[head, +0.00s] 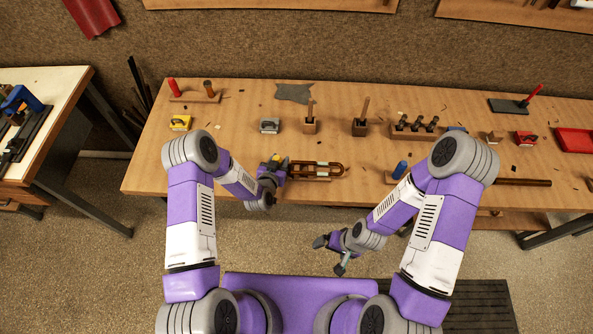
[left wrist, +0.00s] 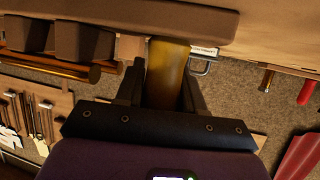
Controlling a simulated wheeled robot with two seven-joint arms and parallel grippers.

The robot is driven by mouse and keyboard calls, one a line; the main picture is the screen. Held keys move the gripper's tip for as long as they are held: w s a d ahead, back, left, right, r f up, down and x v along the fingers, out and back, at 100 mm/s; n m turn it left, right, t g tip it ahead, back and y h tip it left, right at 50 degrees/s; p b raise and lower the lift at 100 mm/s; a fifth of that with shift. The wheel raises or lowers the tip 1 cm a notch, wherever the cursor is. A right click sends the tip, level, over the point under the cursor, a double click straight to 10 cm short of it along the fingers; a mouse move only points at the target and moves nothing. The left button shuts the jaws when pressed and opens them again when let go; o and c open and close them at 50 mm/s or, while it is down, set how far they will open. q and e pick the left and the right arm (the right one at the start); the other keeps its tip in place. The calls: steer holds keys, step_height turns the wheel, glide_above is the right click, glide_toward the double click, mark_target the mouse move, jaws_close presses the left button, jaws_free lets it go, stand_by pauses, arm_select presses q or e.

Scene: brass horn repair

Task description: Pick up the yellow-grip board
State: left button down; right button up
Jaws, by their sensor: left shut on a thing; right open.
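The yellow grip (left wrist: 167,75) stands between the fingers of my left gripper (left wrist: 165,92) in the left wrist view. The fingers are shut on it. In the head view my left gripper (head: 280,164) is at the front edge of the workbench, with a bit of the yellow grip (head: 285,160) showing. A long wooden piece with pale strips (head: 318,170) extends to the right from there. The gripper hides where it meets the grip, and I cannot tell whether it is lifted. My right gripper (head: 332,256) is open and empty, in front of the bench.
The workbench (head: 235,125) holds a yellow block (head: 180,122), a grey block (head: 270,125), wooden blocks with upright handles (head: 360,125), a peg rack (head: 415,130) and a blue-topped item (head: 400,169). A red tray (head: 575,140) is at right. Bare bench lies left of my left gripper.

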arm_select(q)
step_height(320, 180, up, 10)
stand_by(0.7)
steer(key=shift+f, duration=4.75)
steer(key=shift+f, duration=0.15)
steer(key=c, duration=0.8)
jaws_free()
steer(key=c, duration=0.9)
